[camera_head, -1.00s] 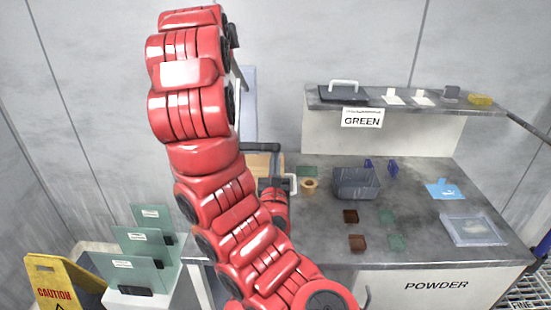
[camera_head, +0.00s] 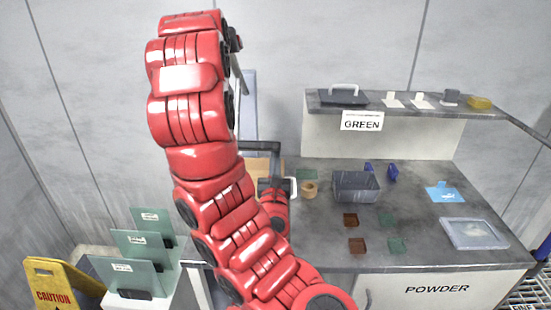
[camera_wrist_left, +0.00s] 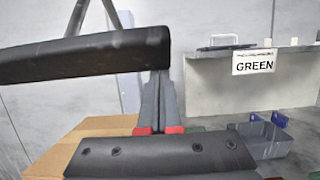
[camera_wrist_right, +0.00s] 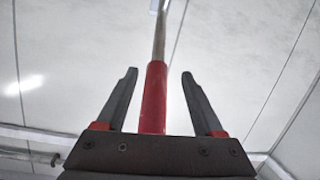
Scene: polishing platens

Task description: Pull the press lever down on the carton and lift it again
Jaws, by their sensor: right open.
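The carton (camera_head: 257,165) is a tan box mostly hidden behind my red arm; its top shows in the left wrist view (camera_wrist_left: 45,160). A black bar (camera_head: 261,147) is above it, large in the left wrist view (camera_wrist_left: 80,57). My left gripper (camera_head: 277,165) is beside the carton at the bar's right end; its fingers look shut together in its wrist view (camera_wrist_left: 162,80), with nothing visible between them. The press lever's red grip (camera_wrist_right: 153,100) on a metal rod stands between my right gripper's (camera_wrist_right: 158,80) open fingers, gaps on both sides. The head view largely hides that gripper.
A grey bench (camera_head: 330,235) holds a dark grey bin (camera_head: 356,190), small coloured pieces and a pale tray (camera_head: 472,233). A raised shelf (camera_head: 430,106) stands behind. Glass panels (camera_head: 130,275) and a yellow caution sign (camera_head: 58,284) are at lower left.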

